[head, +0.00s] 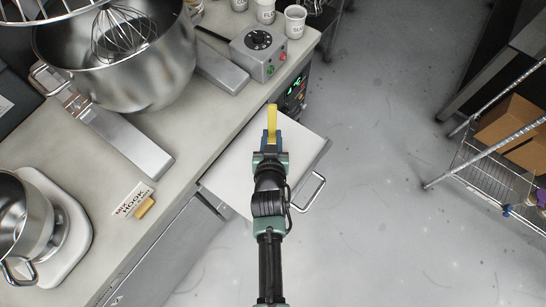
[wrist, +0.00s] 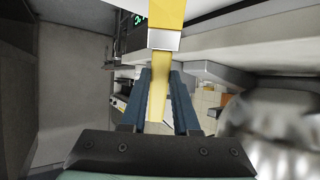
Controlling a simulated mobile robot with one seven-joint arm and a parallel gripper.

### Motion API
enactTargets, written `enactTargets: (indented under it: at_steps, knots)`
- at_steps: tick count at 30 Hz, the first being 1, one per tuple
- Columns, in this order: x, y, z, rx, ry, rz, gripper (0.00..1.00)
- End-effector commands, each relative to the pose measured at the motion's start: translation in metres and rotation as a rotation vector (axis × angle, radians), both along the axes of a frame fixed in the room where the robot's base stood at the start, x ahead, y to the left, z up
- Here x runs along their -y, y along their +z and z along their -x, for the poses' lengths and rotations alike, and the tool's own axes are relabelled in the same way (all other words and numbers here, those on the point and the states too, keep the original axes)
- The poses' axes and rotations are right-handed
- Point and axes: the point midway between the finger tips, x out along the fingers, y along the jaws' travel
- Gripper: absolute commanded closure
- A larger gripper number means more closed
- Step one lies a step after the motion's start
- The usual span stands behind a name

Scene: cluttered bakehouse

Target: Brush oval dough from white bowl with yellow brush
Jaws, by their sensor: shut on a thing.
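My gripper (head: 271,138) is shut on the yellow brush (head: 272,118), which points away from my arm in the head view. In the wrist view the brush (wrist: 166,22) runs up between the two blue fingers of my gripper (wrist: 160,98), with a metal band across it. The brush is above or near a pale flat surface (head: 228,166) beside the counter; I cannot tell whether it touches anything. I see no oval dough and no white bowl in either view.
A counter (head: 180,190) runs along the left with a large steel mixer bowl (head: 135,75), a whisk, a small mixer (head: 60,225) and a grey control box (head: 258,50). Several cups stand at the back. Open floor (head: 390,230) lies right, before a wire rack (head: 490,165) with a cardboard box (head: 512,130).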

Motion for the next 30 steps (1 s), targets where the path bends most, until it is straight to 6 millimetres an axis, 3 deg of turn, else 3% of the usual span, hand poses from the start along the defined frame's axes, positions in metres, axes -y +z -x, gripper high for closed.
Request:
enactTargets:
  at_steps: [12,30]
  knots:
    - [0.013,0.001,0.000,0.001,-0.002,0.001,1.00]
    - [-0.007,0.000,0.000,0.000,-0.002,0.001,1.00]
